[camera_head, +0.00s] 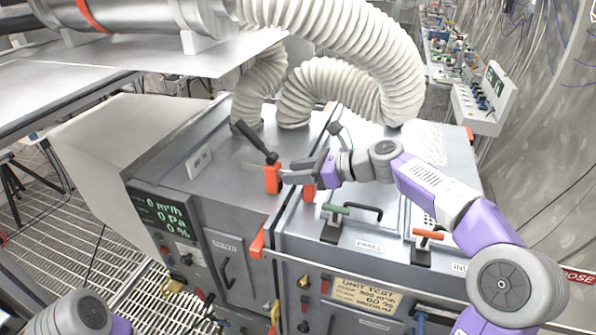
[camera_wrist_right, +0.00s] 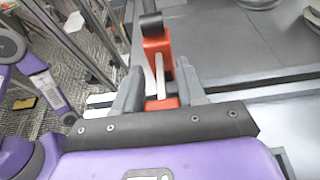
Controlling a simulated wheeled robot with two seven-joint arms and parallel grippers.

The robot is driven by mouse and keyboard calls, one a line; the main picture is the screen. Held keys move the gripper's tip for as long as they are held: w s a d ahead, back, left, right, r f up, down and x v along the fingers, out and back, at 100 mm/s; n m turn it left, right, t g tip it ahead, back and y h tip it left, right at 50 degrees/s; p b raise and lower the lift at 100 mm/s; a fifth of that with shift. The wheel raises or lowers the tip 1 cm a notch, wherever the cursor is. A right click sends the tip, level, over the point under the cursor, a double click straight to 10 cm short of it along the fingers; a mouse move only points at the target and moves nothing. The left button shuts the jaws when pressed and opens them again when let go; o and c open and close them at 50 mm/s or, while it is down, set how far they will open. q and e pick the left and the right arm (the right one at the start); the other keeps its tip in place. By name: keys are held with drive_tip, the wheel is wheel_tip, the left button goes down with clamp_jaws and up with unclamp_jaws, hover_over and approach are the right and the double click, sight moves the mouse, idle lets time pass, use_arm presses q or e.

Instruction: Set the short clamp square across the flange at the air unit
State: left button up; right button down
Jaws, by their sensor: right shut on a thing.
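The short clamp (camera_head: 272,180) has an orange body, a pale metal bar and a black handle pointing up and to the left. My right gripper (camera_head: 287,175) is shut on it, over the flange (camera_head: 285,212) between the two grey cabinets of the air unit (camera_head: 232,205). In the right wrist view the clamp (camera_wrist_right: 157,48) stands between the two grey fingers (camera_wrist_right: 158,90). I cannot tell whether the clamp touches the flange. Part of my left arm shows at the lower left; its gripper is out of frame.
A ribbed white hose (camera_head: 335,85) arches over the back.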

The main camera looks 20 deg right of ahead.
drive_tip(key=shift+f+b, duration=0.35)
drive_tip(key=shift+f, duration=0.05)
drive_tip(key=c, duration=0.6)
unclamp_jaws()
